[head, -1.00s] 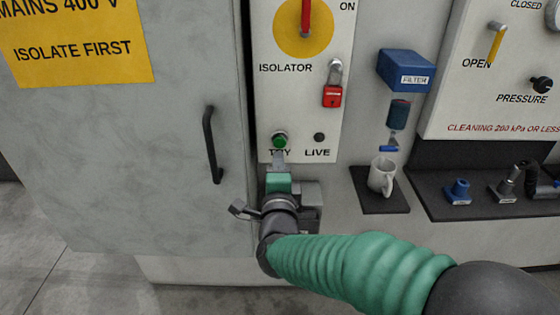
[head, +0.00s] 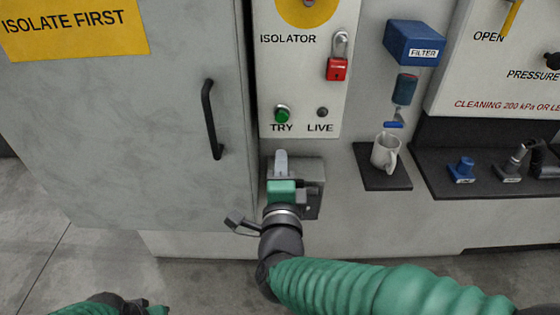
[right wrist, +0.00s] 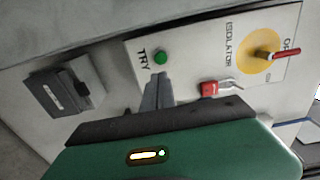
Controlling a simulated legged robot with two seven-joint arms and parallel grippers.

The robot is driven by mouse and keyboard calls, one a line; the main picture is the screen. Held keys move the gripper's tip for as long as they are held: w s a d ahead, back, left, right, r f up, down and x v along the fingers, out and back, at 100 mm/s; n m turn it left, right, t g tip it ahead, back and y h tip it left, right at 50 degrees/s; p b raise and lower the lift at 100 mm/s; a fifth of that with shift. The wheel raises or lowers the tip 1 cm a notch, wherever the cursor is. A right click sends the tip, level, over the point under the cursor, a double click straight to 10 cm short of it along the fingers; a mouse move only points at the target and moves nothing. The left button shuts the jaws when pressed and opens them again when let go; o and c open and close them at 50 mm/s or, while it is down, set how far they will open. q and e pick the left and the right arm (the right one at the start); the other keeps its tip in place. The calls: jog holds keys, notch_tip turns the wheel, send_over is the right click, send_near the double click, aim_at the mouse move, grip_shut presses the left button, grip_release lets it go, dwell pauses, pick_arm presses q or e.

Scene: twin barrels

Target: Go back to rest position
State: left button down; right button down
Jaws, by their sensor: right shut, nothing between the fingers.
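My right gripper (head: 281,154) is shut and empty, its fingers pointing up at the panel. It is below the green TRY button (head: 282,113), with a visible gap in the head view. In the right wrist view the closed fingers (right wrist: 157,88) show just below the same green button (right wrist: 160,58); whether they touch the panel cannot be told. Part of my left arm (head: 105,305) shows at the bottom left edge; its fingers are out of the frame.
A grey box (head: 312,201) is on the wall behind my right gripper. The cabinet door handle (head: 210,120) is to the left. A red padlock (head: 337,69) hangs above. A white mug (head: 385,152) stands on a dark shelf to the right. The floor at lower left is clear.

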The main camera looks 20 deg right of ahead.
jog(key=shift+d, duration=0.1)
jog(key=shift+w, duration=0.15)
notch_tip(320, 180, down, 10)
jog(key=s+n+g+y+p, duration=0.3)
jog(key=n+g+y+p, duration=0.4)
jog(key=n, duration=0.7)
jog(key=s+d+f+n+g+h+p, duration=0.1)
jog(key=s+d+f+n+g+p, duration=0.1)
jog(key=s, duration=0.4)
jog(key=s+d+f+n+g+h+p, duration=0.1)
jog(key=s+d+f+n+g, duration=0.3)
jog(key=s, duration=0.3)
jog(key=shift+s+f+n+g+p, duration=0.2)
jog(key=shift+n+g+p, duration=0.25)
jog(key=shift+g, duration=0.45)
jog(key=shift+a, duration=0.1)
